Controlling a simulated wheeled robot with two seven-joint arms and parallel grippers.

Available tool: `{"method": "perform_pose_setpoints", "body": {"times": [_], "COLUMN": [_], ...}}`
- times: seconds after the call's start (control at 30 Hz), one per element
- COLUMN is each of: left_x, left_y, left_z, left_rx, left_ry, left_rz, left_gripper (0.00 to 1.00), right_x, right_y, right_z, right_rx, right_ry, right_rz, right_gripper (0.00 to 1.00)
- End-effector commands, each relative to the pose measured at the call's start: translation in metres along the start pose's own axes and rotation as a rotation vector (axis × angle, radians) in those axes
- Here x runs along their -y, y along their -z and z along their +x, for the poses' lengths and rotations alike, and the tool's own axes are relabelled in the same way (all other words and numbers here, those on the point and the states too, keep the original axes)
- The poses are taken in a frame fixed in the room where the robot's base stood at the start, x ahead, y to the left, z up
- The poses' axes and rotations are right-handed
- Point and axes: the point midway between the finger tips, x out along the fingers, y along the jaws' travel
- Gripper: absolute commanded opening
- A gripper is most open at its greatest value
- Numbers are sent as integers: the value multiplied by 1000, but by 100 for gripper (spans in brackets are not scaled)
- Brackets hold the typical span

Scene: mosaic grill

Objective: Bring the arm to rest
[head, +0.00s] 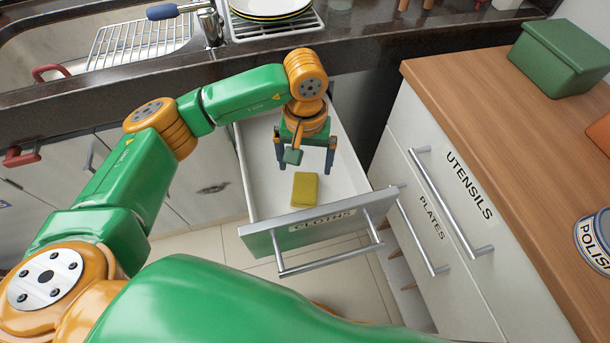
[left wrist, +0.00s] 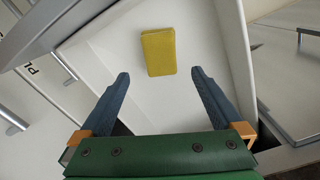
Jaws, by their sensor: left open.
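My left arm is green and orange and reaches in from the left in the head view. My left gripper (head: 305,162) is open and empty inside the open drawer labelled CLOTHS (head: 262,243). A yellow sponge or cloth (head: 305,190) lies on the drawer floor, nearer the drawer front than the gripper. In the left wrist view, the yellow piece (left wrist: 158,52) lies beyond the spread blue fingertips (left wrist: 160,78), with a gap between. My right gripper does not show.
The sink counter (head: 345,45) with a plate rack (head: 275,22) lies behind the arm. At right, a wooden-top cabinet (head: 480,90) carries a green box (head: 560,57) and a polish tin (head: 594,242). Its UTENSILS drawer (head: 456,200) looks shut.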

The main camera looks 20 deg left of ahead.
Motion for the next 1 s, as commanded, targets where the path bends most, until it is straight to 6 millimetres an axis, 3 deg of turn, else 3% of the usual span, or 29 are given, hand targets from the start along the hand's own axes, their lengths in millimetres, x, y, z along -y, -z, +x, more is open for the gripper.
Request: {"method": "perform_pose_setpoints", "body": {"times": [0.13, 0.53, 0.8, 1.0], "left_x": [0, 0, 0, 0], "left_y": [0, 0, 0, 0], "left_z": [-10, -12, -72, -100], "left_rx": [0, 1, 1, 1], "left_ry": [0, 0, 0, 0], "left_rz": [1, 1, 1, 1], "left_gripper": [100, 100, 100, 100], "right_x": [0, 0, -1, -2], "right_y": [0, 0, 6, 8], "right_z": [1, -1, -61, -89], "right_rx": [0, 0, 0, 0], "right_ry": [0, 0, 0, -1], "right_rz": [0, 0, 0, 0], "right_gripper": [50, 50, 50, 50]}}
